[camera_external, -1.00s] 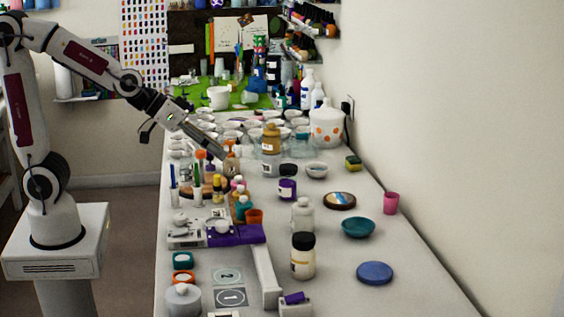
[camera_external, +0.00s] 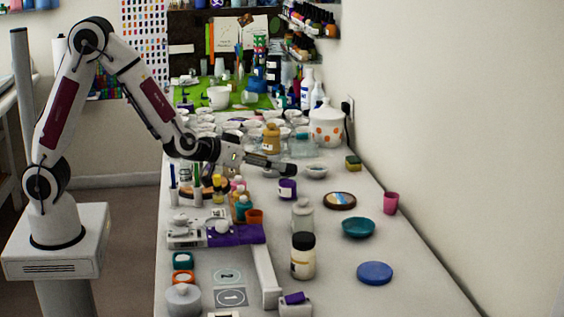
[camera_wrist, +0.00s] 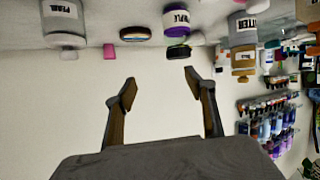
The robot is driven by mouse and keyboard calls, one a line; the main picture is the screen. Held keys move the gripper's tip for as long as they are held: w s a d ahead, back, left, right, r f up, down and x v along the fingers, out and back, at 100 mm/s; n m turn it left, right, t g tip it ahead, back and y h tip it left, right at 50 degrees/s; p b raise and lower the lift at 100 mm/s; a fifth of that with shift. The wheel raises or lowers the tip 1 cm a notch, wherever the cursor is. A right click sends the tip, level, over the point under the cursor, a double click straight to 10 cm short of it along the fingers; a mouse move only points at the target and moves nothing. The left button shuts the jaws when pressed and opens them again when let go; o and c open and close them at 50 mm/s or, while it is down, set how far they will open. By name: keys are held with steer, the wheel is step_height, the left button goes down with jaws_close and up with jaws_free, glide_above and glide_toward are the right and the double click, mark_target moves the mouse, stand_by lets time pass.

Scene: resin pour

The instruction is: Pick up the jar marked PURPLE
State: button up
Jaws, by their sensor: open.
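In the wrist view, a jar marked PEARL (camera_wrist: 62,20) is on the left and one ending in TTER (camera_wrist: 243,28) on the right.

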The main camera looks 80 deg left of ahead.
mark_target(288, 166)
steer(key=shift+w+a+f+n+y, duration=0.2)
steer(key=shift+a+f+n+y, duration=0.3)
steer(key=shift+a+f+y, duration=1.15)
steer(key=shift+a+f, duration=0.1)
steer(key=shift+a, duration=0.1)
steer(key=x, duration=0.2)
steer(key=shift+w+a+f, duration=0.1)
steer(key=shift+w, duration=0.2)
steer(key=shift+w, duration=0.1)
steer(key=shift+x, duration=2.5)
steer(key=shift+w, duration=0.15)
